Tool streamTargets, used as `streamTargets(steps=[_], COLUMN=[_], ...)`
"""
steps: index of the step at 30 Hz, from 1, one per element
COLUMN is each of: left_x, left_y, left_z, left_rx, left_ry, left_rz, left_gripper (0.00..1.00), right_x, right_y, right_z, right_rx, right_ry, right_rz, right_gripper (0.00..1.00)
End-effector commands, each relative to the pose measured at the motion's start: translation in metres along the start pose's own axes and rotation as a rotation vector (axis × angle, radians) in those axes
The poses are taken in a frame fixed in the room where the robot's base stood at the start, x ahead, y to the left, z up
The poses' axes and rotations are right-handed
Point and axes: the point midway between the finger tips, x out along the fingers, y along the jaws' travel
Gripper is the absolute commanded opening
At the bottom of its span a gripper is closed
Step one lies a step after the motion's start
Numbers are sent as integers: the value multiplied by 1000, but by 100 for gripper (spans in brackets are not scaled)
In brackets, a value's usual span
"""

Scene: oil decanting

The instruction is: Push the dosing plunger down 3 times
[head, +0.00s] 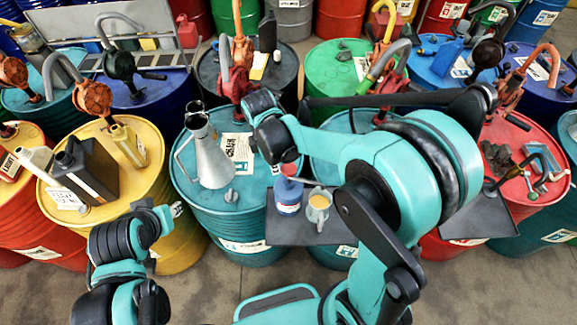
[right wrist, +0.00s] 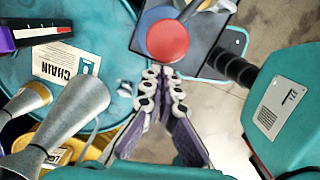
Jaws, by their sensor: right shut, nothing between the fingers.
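In the right wrist view the plunger top (right wrist: 167,40) is a round red disc just past my fingertips. My right gripper (right wrist: 165,72) is shut and empty, with its tips near the disc's edge; I cannot tell whether they touch. A mug (head: 319,203) with yellowish liquid stands right of the bottle.
A metal oil jug (head: 211,160) stands on the teal drum (head: 185,185) left of the tray. A black jerrycan (head: 88,170) sits on the yellow drum. Hand pumps and drums crowd the back. Clear floor (head: 235,275) shows in front.

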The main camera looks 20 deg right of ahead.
Motion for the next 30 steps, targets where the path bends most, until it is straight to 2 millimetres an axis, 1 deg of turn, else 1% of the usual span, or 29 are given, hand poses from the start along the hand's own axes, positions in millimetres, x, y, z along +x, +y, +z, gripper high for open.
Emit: streamTargets(steps=[5,8,11,21,25,30], left_x=[0,0,0,0,0,0], left_y=[0,0,0,0,0,0], left_z=[0,0,0,0,0,0], left_rx=[0,0,0,0,0,0], left_ry=[0,0,0,0,0,0], left_rz=[0,0,0,0,0,0], left_gripper=[32,32,32,32,32,32], right_x=[0,-6,-19,-90,-108,-119], right_y=[0,0,0,0,0,0], right_z=[1,1,0,0,-1,-1], right_rx=[1,1,0,0,0,0], right_ry=[0,-1,-1,-1,-1,-1], right_rz=[0,0,0,0,0,0], right_gripper=[0,0,0,0,0,0])
